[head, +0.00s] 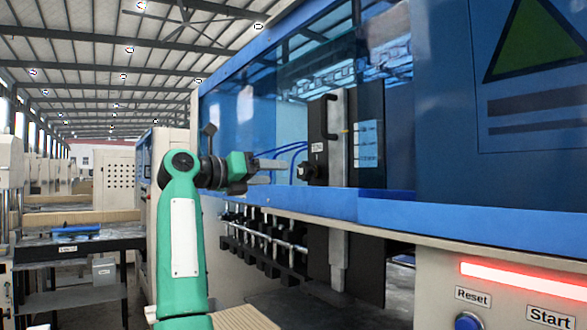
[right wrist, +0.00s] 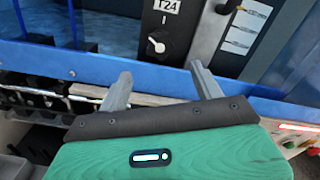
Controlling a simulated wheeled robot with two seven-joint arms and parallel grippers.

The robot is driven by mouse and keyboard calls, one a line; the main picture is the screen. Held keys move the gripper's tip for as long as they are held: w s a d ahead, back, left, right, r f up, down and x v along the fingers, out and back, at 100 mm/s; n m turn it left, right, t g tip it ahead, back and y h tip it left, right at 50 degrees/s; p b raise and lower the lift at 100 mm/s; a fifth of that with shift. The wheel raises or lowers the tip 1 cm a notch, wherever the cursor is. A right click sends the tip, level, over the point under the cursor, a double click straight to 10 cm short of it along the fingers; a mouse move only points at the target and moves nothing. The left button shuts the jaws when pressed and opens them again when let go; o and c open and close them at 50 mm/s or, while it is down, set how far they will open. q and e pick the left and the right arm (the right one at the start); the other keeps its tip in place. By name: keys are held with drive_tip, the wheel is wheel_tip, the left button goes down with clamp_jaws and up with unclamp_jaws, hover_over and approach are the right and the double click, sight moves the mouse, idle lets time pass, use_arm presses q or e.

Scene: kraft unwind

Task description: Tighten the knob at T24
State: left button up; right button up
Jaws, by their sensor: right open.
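The T24 knob (head: 308,172) is a black knob on a dark upright panel inside the machine's window opening. It shows from closer in the right wrist view (right wrist: 158,43), with a white mark on it, below the white T24 label (right wrist: 167,5). My right gripper (head: 273,172) is open and empty, a little to the left of the knob in the head view. In the right wrist view its two fingers (right wrist: 160,72) stand apart, with the knob beyond the tips and between them. The fingers do not appear to touch it. My left gripper is not in view.
The blue machine frame's sill (head: 370,203) runs below the opening. A clear blue window pane (head: 250,110) stands behind my gripper. A Reset button (head: 468,321) and a glowing red strip (head: 520,279) are at lower right. A dark table (head: 75,243) stands at left.

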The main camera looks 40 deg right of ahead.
sight(302, 173)
drive_tip(key=d, duration=0.2)
drive_tip(key=d+p, duration=0.1)
drive_tip(key=d, duration=0.1)
drive_tip(key=d+p, duration=0.1)
drive_tip(key=d, duration=0.1)
drive_tip(key=shift+s+d+r, duration=0.1)
drive_tip(key=shift+s+d, duration=0.05)
drive_tip(key=shift+s, duration=0.2)
drive_tip(key=shift+s+d, duration=0.1)
drive_tip(key=shift+d, duration=0.5)
drive_tip(key=c, duration=1)
